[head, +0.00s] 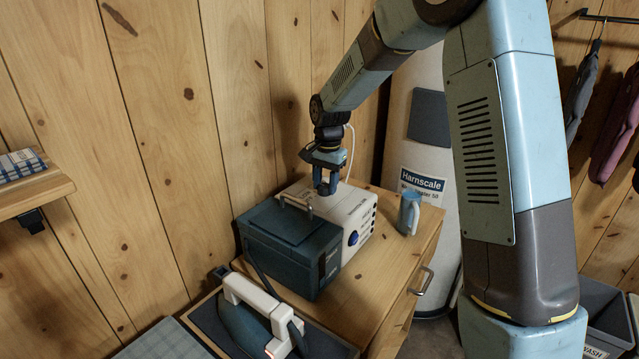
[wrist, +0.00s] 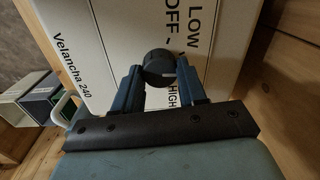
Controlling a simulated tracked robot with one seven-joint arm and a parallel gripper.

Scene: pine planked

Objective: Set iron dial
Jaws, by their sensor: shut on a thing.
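My gripper (head: 326,188) points down onto the top of a white box (head: 352,207) on the wooden cabinet. In the wrist view my gripper (wrist: 160,72) has its two blue fingers closed on either side of a round black dial (wrist: 157,64). The dial sits on the box's white top (wrist: 110,42), beside the printed words LOW, OFF and HIGH and the name Velancha 240. I cannot tell which mark the dial points to. In the head view the fingers hide the dial. The iron (head: 243,318), with a white handle and dark blue body, rests at the cabinet's near left.
A dark teal box (head: 287,249) stands against the near side of the white box. A blue-grey mug (head: 408,214) stands to the right on the cabinet top (head: 385,262). A white cylinder labelled Harnscale (head: 425,160) stands behind. A shelf (head: 35,192) juts from the left wall.

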